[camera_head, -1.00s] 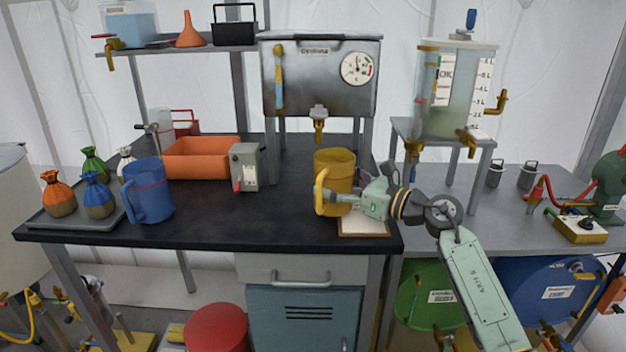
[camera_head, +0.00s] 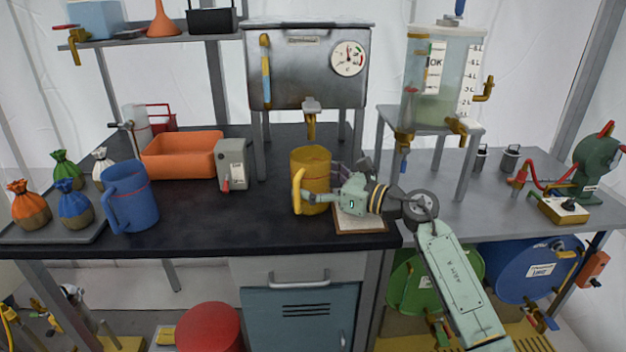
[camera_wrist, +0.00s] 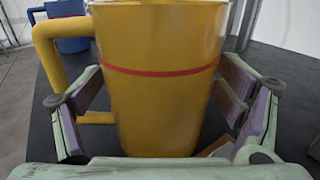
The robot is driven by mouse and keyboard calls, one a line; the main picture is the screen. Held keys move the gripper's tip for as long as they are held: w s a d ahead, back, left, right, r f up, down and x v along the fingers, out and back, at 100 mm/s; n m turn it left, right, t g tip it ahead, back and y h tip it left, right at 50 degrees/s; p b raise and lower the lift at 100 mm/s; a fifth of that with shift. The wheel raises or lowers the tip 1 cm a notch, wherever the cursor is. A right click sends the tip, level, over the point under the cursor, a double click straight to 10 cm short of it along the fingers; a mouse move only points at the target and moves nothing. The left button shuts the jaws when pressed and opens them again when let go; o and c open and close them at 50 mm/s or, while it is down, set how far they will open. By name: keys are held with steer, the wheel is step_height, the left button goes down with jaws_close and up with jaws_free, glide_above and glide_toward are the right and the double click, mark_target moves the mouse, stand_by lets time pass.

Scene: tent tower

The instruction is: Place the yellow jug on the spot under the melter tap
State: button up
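The yellow jug (camera_head: 316,178), with a red line round it and its handle on the left, is above the dark bench, left of a pale square pad (camera_head: 358,221). My gripper (camera_head: 326,188) reaches in from the right with its fingers around the jug. In the wrist view the jug (camera_wrist: 160,95) fills the space between both finger pads, and the tips look against its sides. The melter (camera_head: 307,68) is a steel tank on legs behind; its tap (camera_head: 311,118) hangs at the front. No marked spot shows under the tap; the jug hides part of that bench.
A grey box (camera_head: 232,165) and an orange tray (camera_head: 182,157) stand left of the melter. A blue jug (camera_head: 130,197) and tied sacks are at the far left. A clear tank (camera_head: 440,80) on a stand is at the right.

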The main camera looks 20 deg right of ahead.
steer(key=shift+o, duration=0.2)
steer(key=b+v, duration=0.4)
steer(key=v, duration=0.7)
steer(key=shift+s+d, duration=0.35)
steer(key=shift+s, duration=0.05)
